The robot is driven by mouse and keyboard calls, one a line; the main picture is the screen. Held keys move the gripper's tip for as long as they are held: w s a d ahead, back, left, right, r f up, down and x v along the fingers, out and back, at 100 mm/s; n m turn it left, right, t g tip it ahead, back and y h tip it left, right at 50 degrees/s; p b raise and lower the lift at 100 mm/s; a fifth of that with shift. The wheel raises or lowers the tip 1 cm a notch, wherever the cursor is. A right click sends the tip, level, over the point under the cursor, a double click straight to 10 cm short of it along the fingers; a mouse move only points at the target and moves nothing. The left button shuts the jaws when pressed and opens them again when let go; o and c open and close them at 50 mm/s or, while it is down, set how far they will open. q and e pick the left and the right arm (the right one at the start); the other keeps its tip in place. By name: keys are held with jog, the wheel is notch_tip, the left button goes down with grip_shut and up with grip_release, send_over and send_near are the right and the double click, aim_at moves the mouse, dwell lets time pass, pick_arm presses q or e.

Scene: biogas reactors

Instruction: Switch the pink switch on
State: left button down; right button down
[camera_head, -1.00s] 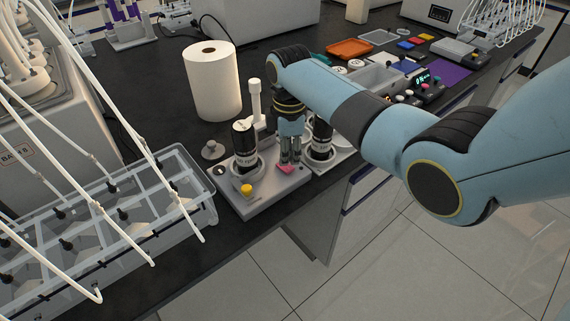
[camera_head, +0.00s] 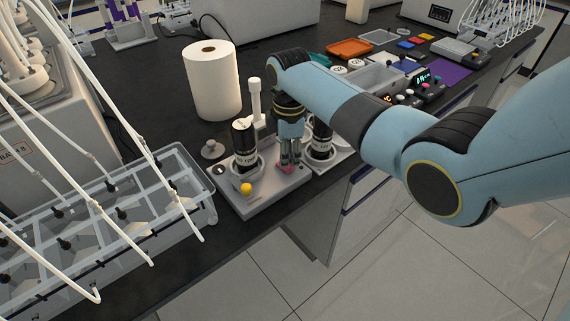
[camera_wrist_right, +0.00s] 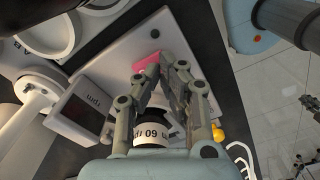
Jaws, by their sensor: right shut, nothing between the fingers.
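The pink switch (camera_head: 287,170) is on the front right part of a light grey stirrer-like device (camera_head: 265,194). My right gripper (camera_head: 290,164) points down with its fingers shut and empty. Its fingertips are at the switch and partly cover it in the head view. In the wrist view the pink switch (camera_wrist_right: 147,62) shows right beside the fingertips (camera_wrist_right: 166,62); they seem to touch it. I cannot tell for sure whether the switch is on. My left gripper is in neither view.
A black bottle (camera_head: 244,146) stands on the device, with a yellow knob (camera_head: 246,189) in front. A second black bottle (camera_head: 321,140) stands close to the right of my gripper. A paper roll (camera_head: 212,84) stands behind, and a clear rack (camera_head: 150,224) with tubes is at left.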

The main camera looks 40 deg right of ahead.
aim_at(289, 167)
jog(key=shift+f+b, duration=0.4)
jog(key=shift+f, duration=0.3)
dwell(0.3)
notch_tip(289, 167, up, 7)
jog(key=p, duration=0.7)
jog(key=shift+r+p, duration=0.15)
jog(key=shift+p, duration=0.25)
